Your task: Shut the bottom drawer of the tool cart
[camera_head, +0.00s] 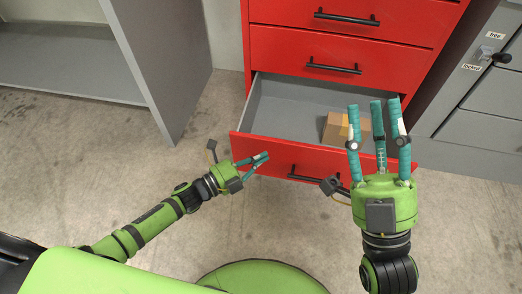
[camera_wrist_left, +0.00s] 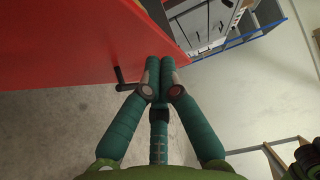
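The red tool cart (camera_head: 390,62) stands at the top of the head view. Its bottom drawer (camera_head: 270,148) is pulled out, with a grey inside and a small cardboard box (camera_head: 336,130) at its right. My left gripper (camera_head: 266,157) is near the left part of the drawer front; whether it touches cannot be told. In the left wrist view its fingers (camera_wrist_left: 160,66) come together with nothing between them, beside the red front (camera_wrist_left: 60,50) and a black handle (camera_wrist_left: 124,82). My right gripper (camera_head: 378,108) has its fingers spread and empty, and covers the drawer's right part.
A grey shelf unit (camera_head: 160,65) stands to the left of the cart. Grey lockers (camera_head: 490,100) stand at the right. The concrete floor (camera_head: 90,170) is clear in front of the drawer and at the left.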

